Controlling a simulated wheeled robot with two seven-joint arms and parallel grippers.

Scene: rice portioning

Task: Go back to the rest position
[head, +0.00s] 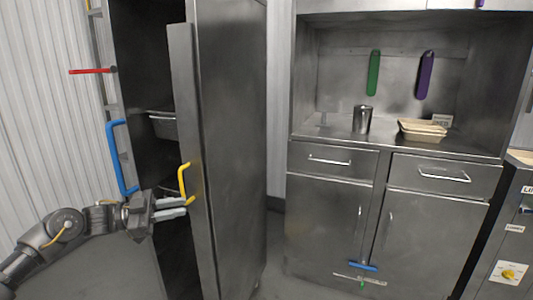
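My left gripper (186,206) comes in from the left and is at the lower end of the yellow handle (183,180) on the tall steel cabinet's door (186,110). Its two pale fingers show a narrow gap between them. I cannot tell whether they touch the handle. The door stands open, with its edge toward me. My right gripper is not in view.
Inside the dark tall cabinet is a metal pan (162,126). A blue handle (118,160) and a red bar (90,71) are at left. A steel counter at right holds a metal cup (362,119) and stacked tan trays (422,130). Floor shows between the cabinets.

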